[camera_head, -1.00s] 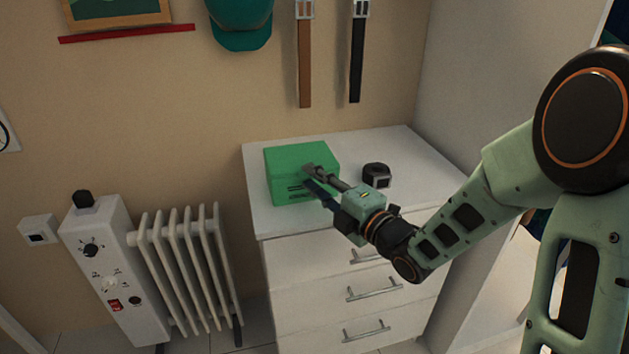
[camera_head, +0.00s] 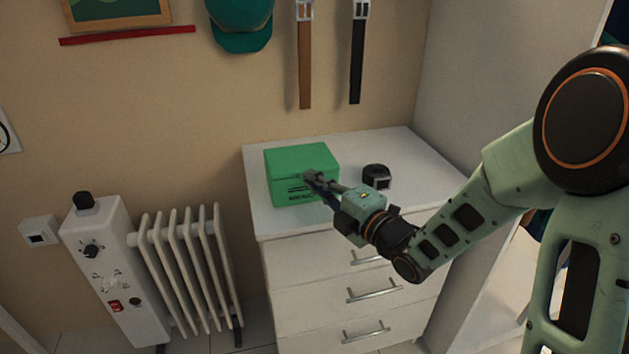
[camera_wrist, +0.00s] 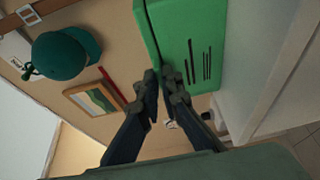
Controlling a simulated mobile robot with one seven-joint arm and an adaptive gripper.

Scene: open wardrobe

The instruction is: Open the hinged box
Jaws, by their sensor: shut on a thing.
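The green hinged box (camera_head: 292,157) sits on top of the white drawer unit, and its lid looks down. In the wrist view the box (camera_wrist: 204,45) fills the upper middle, with dark line markings on its front face. My gripper (camera_head: 309,179) is at the front of the box, by the upper front edge. In the wrist view my gripper (camera_wrist: 161,78) has its fingers closed together at the lid's edge, shut on the lid. The exact contact is partly hidden by the fingers.
A black tape measure (camera_head: 376,176) lies right of the box on the white drawer unit (camera_head: 412,152). A white radiator (camera_head: 185,255) stands to the left. Belts and a teal cap (camera_head: 240,25) hang on the wall behind. A tall white panel rises at the right.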

